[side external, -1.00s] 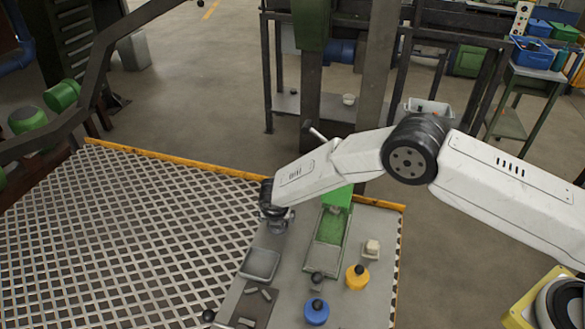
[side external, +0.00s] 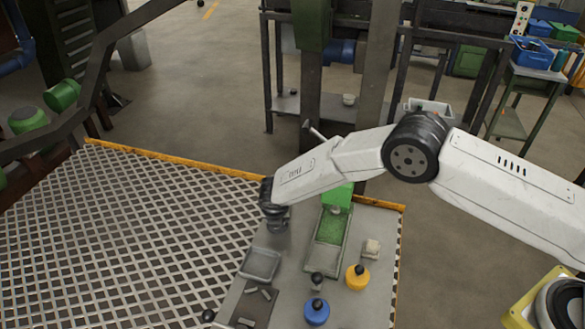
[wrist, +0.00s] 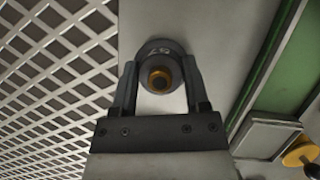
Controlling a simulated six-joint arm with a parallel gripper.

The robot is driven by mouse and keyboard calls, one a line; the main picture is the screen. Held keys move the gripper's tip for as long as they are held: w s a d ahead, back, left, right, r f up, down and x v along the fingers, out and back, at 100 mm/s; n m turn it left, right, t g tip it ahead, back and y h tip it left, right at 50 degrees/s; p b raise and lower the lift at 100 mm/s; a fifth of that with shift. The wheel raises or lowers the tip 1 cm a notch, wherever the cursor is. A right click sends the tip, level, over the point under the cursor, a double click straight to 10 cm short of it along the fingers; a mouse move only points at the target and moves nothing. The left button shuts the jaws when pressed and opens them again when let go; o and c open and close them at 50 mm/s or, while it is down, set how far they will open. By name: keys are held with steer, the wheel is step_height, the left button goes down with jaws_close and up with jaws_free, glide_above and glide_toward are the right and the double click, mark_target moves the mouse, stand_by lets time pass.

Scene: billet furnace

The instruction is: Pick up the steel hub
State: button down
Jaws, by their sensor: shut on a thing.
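The steel hub (wrist: 151,52) is a dark grey round piece with a brass-coloured centre and faint markings on its rim. In the wrist view it sits between the two fingers of my gripper (wrist: 158,78), which is shut on it. In the side view my gripper (side external: 275,222) points down at the upper left part of the grey work table (side external: 285,275). The hub is too small and shaded there to make out clearly. I cannot tell whether it touches the table top.
A grey tray (side external: 260,265) lies just in front of my gripper. To the right are a green channel-like fixture (side external: 328,240), a blue pot (side external: 316,313), a yellow pot (side external: 357,279) and a small pale block (side external: 371,247). Metal grating (side external: 120,230) borders the table's left.

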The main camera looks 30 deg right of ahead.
steer(key=shift+r, duration=1.55)
steer(key=shift+s+d+r, duration=0.1)
steer(key=shift+s+r, duration=0.2)
steer(key=s+d+r, duration=0.4)
steer(key=s+r, duration=0.5)
steer(key=s, duration=0.3)
steer(key=shift+s, duration=0.3)
steer(key=shift+d, duration=0.1)
